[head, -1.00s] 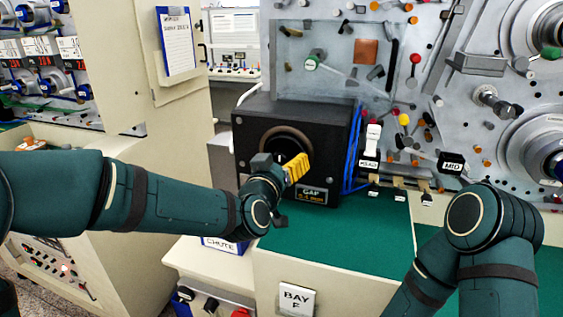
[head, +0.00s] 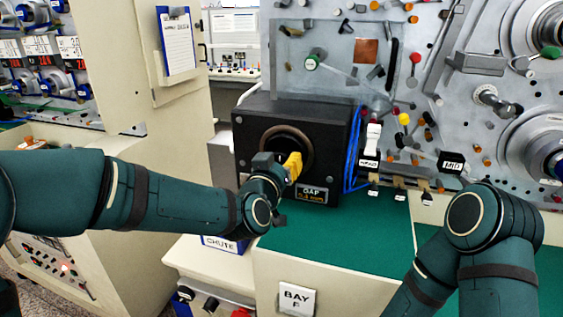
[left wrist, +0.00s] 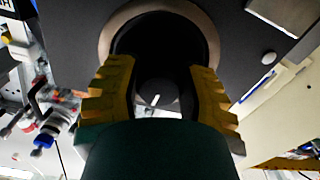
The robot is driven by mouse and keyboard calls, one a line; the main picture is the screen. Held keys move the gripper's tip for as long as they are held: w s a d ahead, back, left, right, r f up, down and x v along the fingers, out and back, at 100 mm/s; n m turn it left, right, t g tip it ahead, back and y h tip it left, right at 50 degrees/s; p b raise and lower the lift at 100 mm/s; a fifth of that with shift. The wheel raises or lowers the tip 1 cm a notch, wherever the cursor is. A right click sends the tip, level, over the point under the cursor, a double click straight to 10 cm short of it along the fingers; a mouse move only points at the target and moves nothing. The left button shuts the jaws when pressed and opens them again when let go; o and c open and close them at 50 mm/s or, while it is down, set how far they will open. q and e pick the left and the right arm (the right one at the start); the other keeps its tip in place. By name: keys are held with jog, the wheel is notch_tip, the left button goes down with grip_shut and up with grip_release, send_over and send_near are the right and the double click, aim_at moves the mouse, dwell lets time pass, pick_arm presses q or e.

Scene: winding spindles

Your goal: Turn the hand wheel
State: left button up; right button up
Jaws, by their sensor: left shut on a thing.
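The hand wheel (head: 283,142) is a dark round part inside a brownish ring on the front of a black box (head: 255,120). My left gripper (head: 293,166), with yellow ribbed fingers, is at the wheel. In the left wrist view the two yellow fingers (left wrist: 160,90) stand on either side of the dark wheel (left wrist: 165,38), shut on it. The fingers and wrist hide the wheel's lower part in the head view. My right gripper is out of view; only the right arm shows at the lower right.
Blue cables (head: 354,150) run beside the box. A green worktop (head: 335,238) lies below, mostly clear. A grey panel (head: 440,60) with knobs and reels fills the right.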

pick_arm(q)
jog(key=m, duration=0.2)
jog(key=shift+m+b, duration=0.35)
jog(key=shift+m, duration=0.05)
jog(key=shift+a+m, duration=0.1)
jog(key=shift+m, duration=0.8)
jog(key=m, duration=0.4)
jog(key=shift+r, duration=0.1)
jog(key=m+p, duration=0.1)
jog(key=m, duration=0.5)
jog(key=shift+a+r, duration=0.1)
jog(key=m+p, duration=0.1)
jog(key=m, duration=0.4)
jog(key=shift+w+r+p, duration=0.1)
jog(key=shift+p, duration=0.2)
jog(key=shift+a+m, duration=0.1)
jog(key=shift+m, duration=0.3)
jog(key=o, duration=1.2)
